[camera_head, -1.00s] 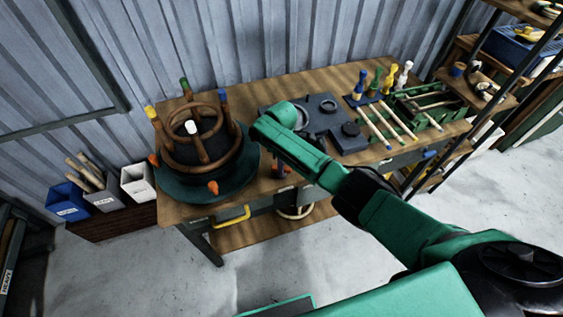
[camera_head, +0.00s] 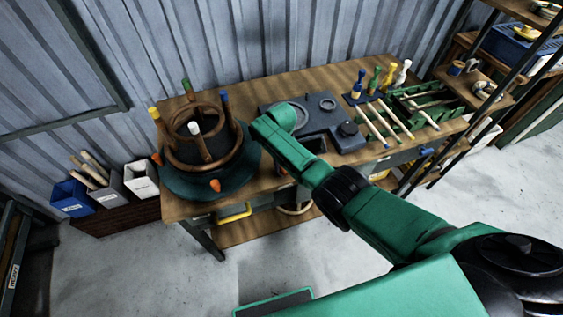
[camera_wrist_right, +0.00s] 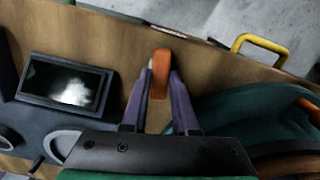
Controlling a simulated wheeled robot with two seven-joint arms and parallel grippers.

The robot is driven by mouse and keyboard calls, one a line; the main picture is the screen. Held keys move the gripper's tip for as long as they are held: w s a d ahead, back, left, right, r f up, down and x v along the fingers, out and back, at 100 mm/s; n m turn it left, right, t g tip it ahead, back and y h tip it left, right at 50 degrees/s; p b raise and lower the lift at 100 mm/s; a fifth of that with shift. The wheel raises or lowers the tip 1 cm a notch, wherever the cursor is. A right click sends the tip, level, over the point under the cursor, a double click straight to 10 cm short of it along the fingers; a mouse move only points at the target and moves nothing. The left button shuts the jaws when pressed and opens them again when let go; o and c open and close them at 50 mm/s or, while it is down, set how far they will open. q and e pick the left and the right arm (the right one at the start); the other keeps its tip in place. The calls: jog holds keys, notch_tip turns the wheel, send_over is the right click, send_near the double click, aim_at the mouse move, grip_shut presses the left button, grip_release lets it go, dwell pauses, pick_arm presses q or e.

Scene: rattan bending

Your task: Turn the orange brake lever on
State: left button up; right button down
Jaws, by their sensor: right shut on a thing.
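The orange brake lever (camera_wrist_right: 181,104) shows in the right wrist view, close to the bench's front edge. My right gripper (camera_wrist_right: 163,78) points at that edge with its two purple-grey fingers around the lever, and is shut on it. Left of the wrist stands the round dark-green bending form (camera_head: 190,185) with brown rattan rings (camera_head: 190,155) and coloured pegs. My left gripper does not show.
The dark metal block (camera_head: 322,108) and the green rack (camera_head: 425,102) with sticks stand to the right on the wooden bench. A yellow handle (camera_head: 234,213) sticks out at the bench front. Blue, grey and white bins (camera_head: 141,180) stand at left. The floor in front is clear.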

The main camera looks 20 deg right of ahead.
jog(key=shift+r+m, duration=0.1)
jog(key=shift+m, duration=0.9)
jog(key=shift+w, duration=0.1)
jog(key=c, duration=0.7)
grip_release()
